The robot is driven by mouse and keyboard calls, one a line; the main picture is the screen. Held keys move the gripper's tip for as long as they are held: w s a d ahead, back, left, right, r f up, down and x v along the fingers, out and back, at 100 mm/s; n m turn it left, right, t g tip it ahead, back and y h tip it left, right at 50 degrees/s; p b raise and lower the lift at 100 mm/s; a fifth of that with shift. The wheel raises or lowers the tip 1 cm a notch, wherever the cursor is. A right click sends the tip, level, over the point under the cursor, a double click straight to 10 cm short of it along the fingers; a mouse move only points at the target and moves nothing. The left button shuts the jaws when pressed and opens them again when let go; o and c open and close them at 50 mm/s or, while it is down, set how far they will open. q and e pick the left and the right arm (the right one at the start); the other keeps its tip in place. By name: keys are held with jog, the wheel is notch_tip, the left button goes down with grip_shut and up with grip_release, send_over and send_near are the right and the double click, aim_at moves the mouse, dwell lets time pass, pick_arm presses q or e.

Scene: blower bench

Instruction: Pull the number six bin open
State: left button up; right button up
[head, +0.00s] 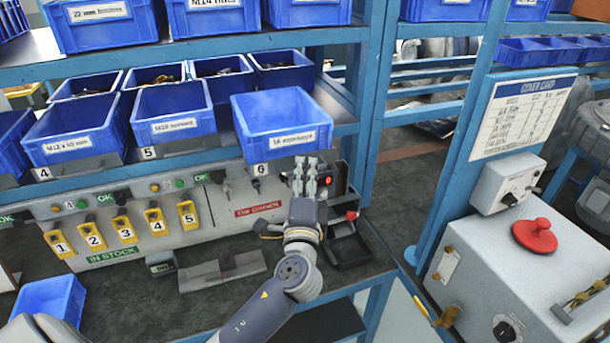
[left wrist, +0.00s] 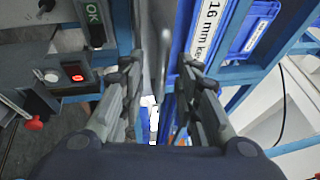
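My right gripper is not in view.
Bin five (head: 170,122) and bin four (head: 72,142) stand to the left. A panel with a red display (head: 328,181) and a red knob (head: 351,215) is close to the gripper. A blue post (head: 378,110) rises at the right. A grey box with a red button (head: 535,235) stands further right.

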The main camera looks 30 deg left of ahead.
pick_arm(q)
jog(key=shift+s, duration=0.1)
jog(key=v, duration=1.2)
